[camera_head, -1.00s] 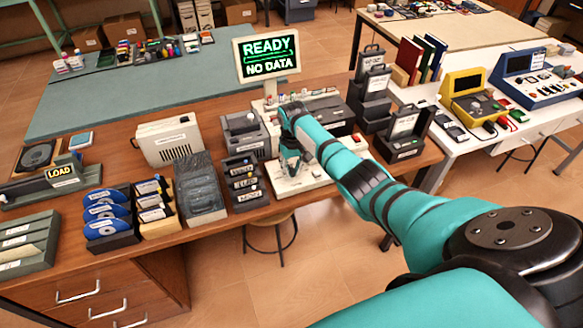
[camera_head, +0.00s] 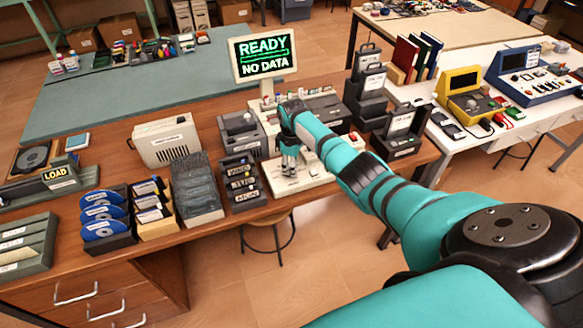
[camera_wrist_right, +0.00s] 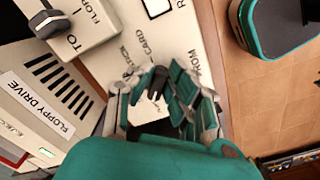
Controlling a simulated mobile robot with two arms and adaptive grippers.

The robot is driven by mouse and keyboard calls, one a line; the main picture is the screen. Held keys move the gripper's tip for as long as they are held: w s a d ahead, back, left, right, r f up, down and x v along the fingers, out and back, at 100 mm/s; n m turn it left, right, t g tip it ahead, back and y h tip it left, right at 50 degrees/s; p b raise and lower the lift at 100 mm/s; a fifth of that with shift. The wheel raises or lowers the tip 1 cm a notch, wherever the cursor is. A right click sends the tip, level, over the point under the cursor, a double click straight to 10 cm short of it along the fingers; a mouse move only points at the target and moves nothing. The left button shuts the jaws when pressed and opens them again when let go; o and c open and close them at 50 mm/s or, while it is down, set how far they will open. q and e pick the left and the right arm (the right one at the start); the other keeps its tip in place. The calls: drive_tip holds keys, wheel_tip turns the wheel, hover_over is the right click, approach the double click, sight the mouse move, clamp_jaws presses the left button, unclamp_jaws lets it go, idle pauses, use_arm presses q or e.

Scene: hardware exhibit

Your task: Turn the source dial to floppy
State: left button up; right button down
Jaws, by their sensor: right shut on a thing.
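The white control panel (camera_head: 312,178) lies on the wooden bench below the screen. My right gripper (camera_head: 289,170) points down onto it. In the right wrist view the gripper (camera_wrist_right: 160,105) is shut around the source dial, which its fingers mostly hide. The labels STICK, CARD and FROM show on the panel (camera_wrist_right: 185,45) beside the fingers. Which label the dial points at cannot be told. A second dark dial (camera_wrist_right: 48,24) near the label TO is at the upper left. The screen (camera_head: 264,54) reads READY, NO DATA. My left gripper is not in view.
A beige floppy drive box (camera_wrist_right: 40,95) is close to the gripper's left in the wrist view. Dark labelled racks (camera_head: 243,182) stand left of the panel, and black cases (camera_head: 400,135) stand to its right.

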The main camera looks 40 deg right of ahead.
drive_tip(key=shift+w+n, duration=0.15)
drive_tip(key=shift+n, duration=0.75)
drive_tip(key=shift+d+r, duration=0.1)
drive_tip(key=c, duration=1.3)
unclamp_jaws()
wheel_tip(320, 180, up, 12)
drive_tip(key=shift+f, duration=0.1)
